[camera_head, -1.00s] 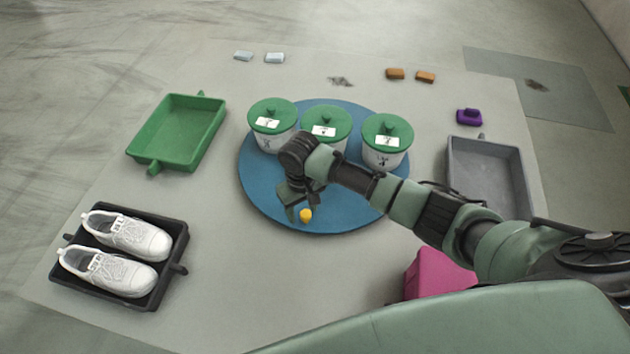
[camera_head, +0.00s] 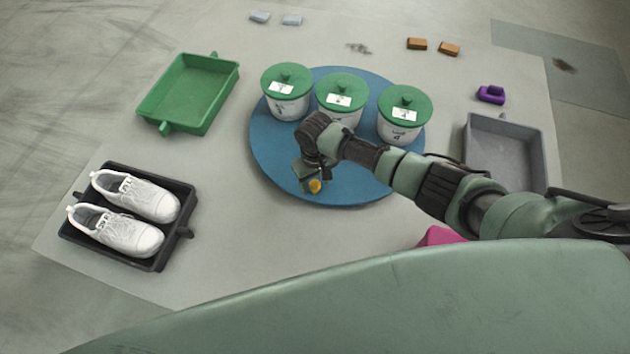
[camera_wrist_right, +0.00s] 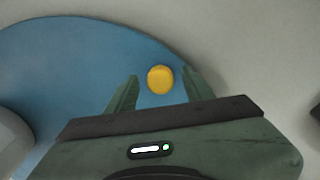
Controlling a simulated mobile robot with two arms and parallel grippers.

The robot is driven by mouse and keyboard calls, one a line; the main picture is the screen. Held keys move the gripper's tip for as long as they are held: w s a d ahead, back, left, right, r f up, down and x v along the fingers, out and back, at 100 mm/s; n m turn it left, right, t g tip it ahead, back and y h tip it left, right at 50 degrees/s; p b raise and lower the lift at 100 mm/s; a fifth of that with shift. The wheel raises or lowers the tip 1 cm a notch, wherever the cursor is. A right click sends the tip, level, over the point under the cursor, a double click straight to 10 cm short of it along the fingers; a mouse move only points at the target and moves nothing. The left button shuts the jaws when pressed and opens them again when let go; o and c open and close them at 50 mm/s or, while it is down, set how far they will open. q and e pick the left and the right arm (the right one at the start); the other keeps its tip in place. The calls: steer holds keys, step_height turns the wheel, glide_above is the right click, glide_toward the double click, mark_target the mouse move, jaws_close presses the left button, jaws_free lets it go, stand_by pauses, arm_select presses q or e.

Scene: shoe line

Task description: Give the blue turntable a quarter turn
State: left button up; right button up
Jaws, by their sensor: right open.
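The blue turntable (camera_head: 277,160) lies on the grey table, with three white pots with green lids, a left one (camera_head: 287,105), a middle one (camera_head: 338,112) and a right one (camera_head: 398,130), on its far half. A yellow knob (camera_head: 315,186) stands near its front edge. My right gripper (camera_head: 312,184) is over that edge by the knob. In the right wrist view the yellow knob (camera_wrist_right: 160,79) shows between the tips of the open fingers; whether they touch it I cannot tell. My left gripper is not in view.
A green tray (camera_head: 150,112) and a black tray (camera_head: 110,250) with white shoes stand at left. A grey tray (camera_head: 540,160), a purple object (camera_head: 491,94) and orange blocks (camera_head: 449,48) are at right. A pink box (camera_head: 440,237) is partly hidden below my right arm.

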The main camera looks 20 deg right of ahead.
jaws_close()
stand_by(1.4)
